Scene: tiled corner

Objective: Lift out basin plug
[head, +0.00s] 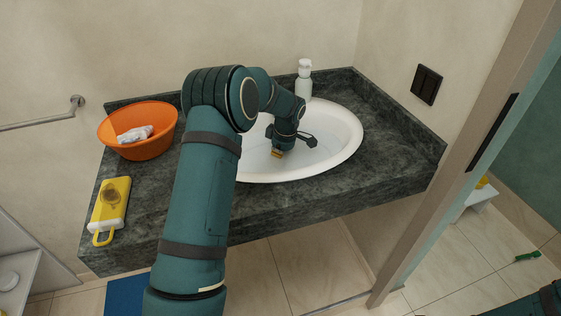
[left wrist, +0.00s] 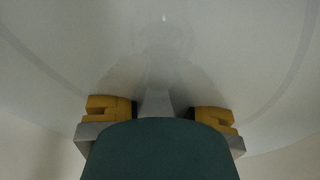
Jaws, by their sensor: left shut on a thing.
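The white oval basin (head: 345,157) is set in the dark stone counter. My left arm reaches over its front left rim, and my left gripper (head: 277,153) points down inside it, low over the bowl. In the left wrist view my left gripper (left wrist: 162,113) shows two yellow fingertips with a gap, against the pale basin wall (left wrist: 160,50). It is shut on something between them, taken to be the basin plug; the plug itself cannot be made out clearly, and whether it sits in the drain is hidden. My right gripper is out of view.
An orange bowl (head: 135,148) with a white crumpled thing (head: 135,134) and a yellow tray (head: 107,210) with a brown item stand on the counter's left. A white pump bottle (head: 303,80) stands behind the basin. A door frame (head: 460,150) rises at right.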

